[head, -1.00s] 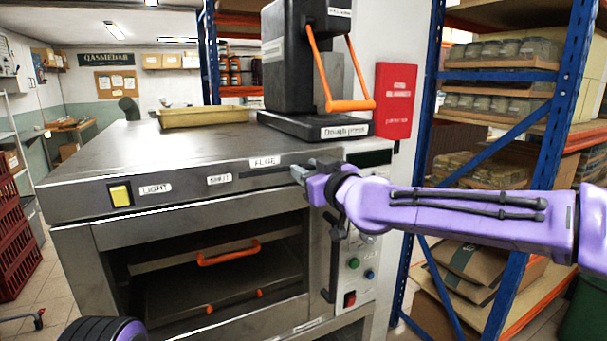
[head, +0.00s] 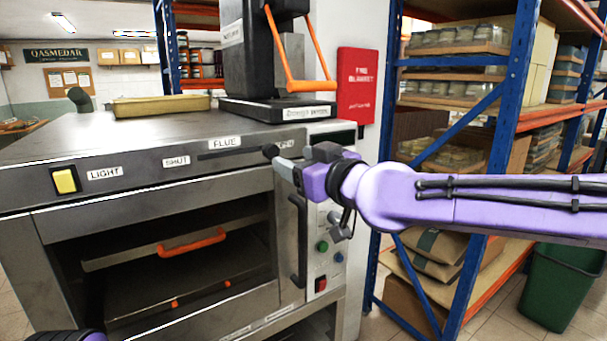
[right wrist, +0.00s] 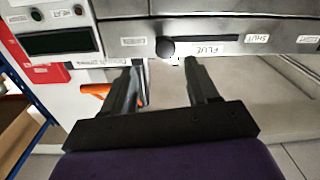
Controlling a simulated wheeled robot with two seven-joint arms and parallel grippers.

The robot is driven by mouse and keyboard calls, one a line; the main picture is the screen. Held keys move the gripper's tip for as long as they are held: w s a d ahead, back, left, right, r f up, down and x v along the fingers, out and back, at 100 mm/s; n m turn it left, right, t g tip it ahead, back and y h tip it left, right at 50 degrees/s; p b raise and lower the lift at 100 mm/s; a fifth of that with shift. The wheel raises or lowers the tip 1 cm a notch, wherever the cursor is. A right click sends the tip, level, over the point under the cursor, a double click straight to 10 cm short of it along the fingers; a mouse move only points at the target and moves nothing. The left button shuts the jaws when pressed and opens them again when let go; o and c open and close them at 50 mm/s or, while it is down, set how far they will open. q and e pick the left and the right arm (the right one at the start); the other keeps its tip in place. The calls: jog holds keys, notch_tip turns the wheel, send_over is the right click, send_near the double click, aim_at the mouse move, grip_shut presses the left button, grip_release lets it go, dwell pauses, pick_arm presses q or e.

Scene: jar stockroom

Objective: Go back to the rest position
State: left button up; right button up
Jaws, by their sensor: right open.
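My right gripper (head: 282,168) is in front of the oven's top right front, just below and right of the black flue knob (head: 270,151). In the right wrist view, my right gripper (right wrist: 161,72) has its fingers spread with nothing between them. The flue knob (right wrist: 166,46) shows beyond the fingertips, apart from them. The knob stands at the right end of its slot in the head view, beside a label partly hidden by the gripper. A dark and purple piece of my left arm shows at the bottom left edge; its gripper does not show.
The steel oven (head: 130,150) fills the left, its mouth open with an orange handle (head: 192,243) inside. A dough press (head: 278,107) and a yellow tray (head: 160,106) stand on top. Blue racking (head: 512,110) stands behind my right arm. A green bin (head: 562,285) is at lower right.

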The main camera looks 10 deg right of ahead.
jog(key=shift+v, duration=0.8)
